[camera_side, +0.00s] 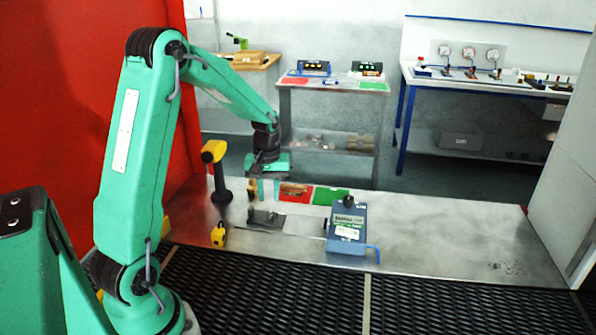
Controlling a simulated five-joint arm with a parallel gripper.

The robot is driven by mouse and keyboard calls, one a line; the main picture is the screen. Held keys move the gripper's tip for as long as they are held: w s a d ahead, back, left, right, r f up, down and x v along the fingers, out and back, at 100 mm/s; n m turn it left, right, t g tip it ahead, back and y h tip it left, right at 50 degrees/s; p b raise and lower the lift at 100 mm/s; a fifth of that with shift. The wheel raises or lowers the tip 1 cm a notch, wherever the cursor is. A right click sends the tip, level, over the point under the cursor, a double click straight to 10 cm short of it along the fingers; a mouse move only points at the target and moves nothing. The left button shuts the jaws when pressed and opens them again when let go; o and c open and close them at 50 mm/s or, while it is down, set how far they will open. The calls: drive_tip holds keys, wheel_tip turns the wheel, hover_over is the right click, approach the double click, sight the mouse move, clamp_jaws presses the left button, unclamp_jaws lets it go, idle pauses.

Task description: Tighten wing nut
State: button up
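My gripper (268,188) hangs below the green wrist, pointing down just above or at the far part of the metal table. Its two thin fingers appear apart, with nothing clear between them. A small brass-coloured piece (252,187) is just left of the fingers; I cannot tell whether it is the wing nut or whether it touches them. A dark grey metal fixture (266,218) lies on the table nearer the camera, below the gripper in the picture. No wing nut can be clearly made out at this size.
A yellow-and-black handheld tool (217,170) stands left of the gripper, with a small yellow padlock-like item (218,235) nearer. Red (296,192) and green (330,195) patches lie right. A blue box (347,225) stands further right. The metal table's right side (450,240) is clear; black mesh (300,290) runs in front.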

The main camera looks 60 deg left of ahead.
sight(270, 215)
drive_tip(key=shift+f, duration=3.2)
clamp_jaws()
